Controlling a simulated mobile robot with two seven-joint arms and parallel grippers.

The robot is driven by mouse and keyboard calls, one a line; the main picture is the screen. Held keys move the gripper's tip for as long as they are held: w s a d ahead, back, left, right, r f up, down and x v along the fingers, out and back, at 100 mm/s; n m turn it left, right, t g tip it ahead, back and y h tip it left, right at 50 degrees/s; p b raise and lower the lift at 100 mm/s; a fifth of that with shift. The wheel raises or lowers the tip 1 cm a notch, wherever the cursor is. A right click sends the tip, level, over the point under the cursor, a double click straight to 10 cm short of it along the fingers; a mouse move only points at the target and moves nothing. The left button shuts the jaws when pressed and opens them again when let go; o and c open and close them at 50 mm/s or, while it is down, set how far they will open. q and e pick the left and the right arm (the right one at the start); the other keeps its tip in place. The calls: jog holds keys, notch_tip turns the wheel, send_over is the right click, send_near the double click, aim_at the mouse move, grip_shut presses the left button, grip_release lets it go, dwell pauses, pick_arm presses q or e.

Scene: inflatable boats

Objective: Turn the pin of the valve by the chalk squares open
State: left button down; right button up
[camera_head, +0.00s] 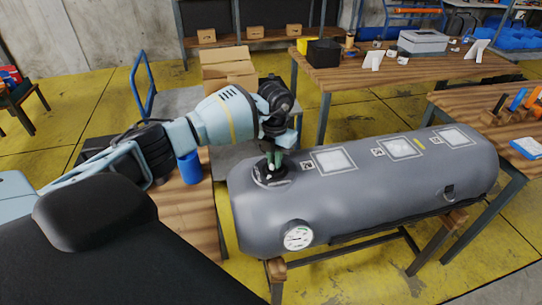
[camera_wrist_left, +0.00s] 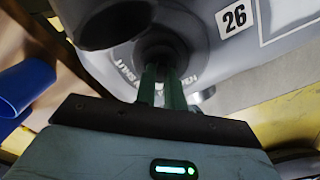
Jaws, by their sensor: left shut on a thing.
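A grey inflatable tube (camera_head: 350,195) lies on a wooden stand. Whitish chalk squares (camera_head: 333,159) run along its top. The valve (camera_head: 271,172) is a dark round fitting on top near the tube's left end, beside the nearest square. In the left wrist view the valve (camera_wrist_left: 155,48) has lettering around it; "SHUT" reads on the left, and lettering on the right is partly hidden. My left gripper (camera_head: 273,160) comes down from above. Its green fingers (camera_wrist_left: 163,85) are shut on the valve's pin, which is mostly hidden between them. My right gripper is not in view.
A round gauge (camera_head: 298,235) sits on the tube's front left. A blue cup (camera_head: 190,168) stands on the wooden table at left. A number label 26 (camera_wrist_left: 233,18) is beside the valve. Cardboard boxes (camera_head: 228,68) are behind my arm. Tables with items stand behind and right.

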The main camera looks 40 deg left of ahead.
pick_arm(q)
jog(key=n, duration=0.1)
jog(key=n+p, duration=0.1)
jog(key=n, duration=0.1)
jog(key=n+p, duration=0.1)
jog(key=shift+r+n, duration=0.3)
jog(key=n+p, duration=0.1)
jog(key=n, duration=0.2)
jog(key=shift+d+f, duration=0.1)
jog(key=shift+f, duration=0.05)
jog(key=shift+n, duration=0.6)
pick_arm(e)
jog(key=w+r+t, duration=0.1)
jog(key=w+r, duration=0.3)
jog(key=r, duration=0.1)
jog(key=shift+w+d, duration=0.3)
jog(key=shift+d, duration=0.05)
pick_arm(q)
jog(key=shift+f, duration=0.15)
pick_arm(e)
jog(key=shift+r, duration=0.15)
pick_arm(q)
jog(key=c, duration=1.5)
grip_release()
notch_tip(320, 180, up, 8)
jog(key=shift+f, duration=0.1)
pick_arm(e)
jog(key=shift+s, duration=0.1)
